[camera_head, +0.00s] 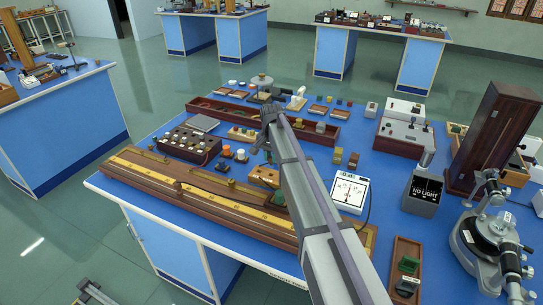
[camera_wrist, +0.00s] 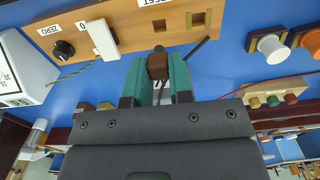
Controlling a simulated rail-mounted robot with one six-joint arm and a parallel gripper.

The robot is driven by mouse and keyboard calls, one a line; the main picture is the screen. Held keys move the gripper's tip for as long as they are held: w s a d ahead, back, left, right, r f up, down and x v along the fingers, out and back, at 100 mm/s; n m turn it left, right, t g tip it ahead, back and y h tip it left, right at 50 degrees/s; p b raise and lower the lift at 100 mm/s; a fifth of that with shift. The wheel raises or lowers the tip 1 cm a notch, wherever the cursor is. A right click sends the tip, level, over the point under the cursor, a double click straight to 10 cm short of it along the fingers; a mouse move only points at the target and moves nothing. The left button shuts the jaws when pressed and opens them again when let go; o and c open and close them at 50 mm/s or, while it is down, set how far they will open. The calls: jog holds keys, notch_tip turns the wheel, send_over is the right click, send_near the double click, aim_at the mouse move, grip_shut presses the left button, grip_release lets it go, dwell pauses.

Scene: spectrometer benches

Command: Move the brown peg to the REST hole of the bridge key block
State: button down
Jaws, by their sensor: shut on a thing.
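The brown peg (camera_wrist: 157,66) is held between the green fingertips of my gripper (camera_wrist: 157,80) in the wrist view. The bridge key block (camera_wrist: 131,27) is a light wooden block just beyond the peg. Its labels, partly cut off, include ZERO and one ending in EST.
A white meter box (camera_head: 349,191) stands right of the block, and a box of dark and pale knobs (camera_head: 188,143) stands left. A long wooden rail with brass strips (camera_head: 190,190) runs in front. Wires and a black rod (camera_wrist: 196,49) lie near the block.

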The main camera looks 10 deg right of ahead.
jog(key=shift+f+b, duration=2.85)
jog(key=shift+f, duration=0.2)
jog(key=c, duration=0.9)
grip_release()
jog(key=shift+c, duration=0.2)
jog(key=shift+r, duration=0.1)
notch_tip(320, 180, up, 11)
jog(key=p, duration=1.1)
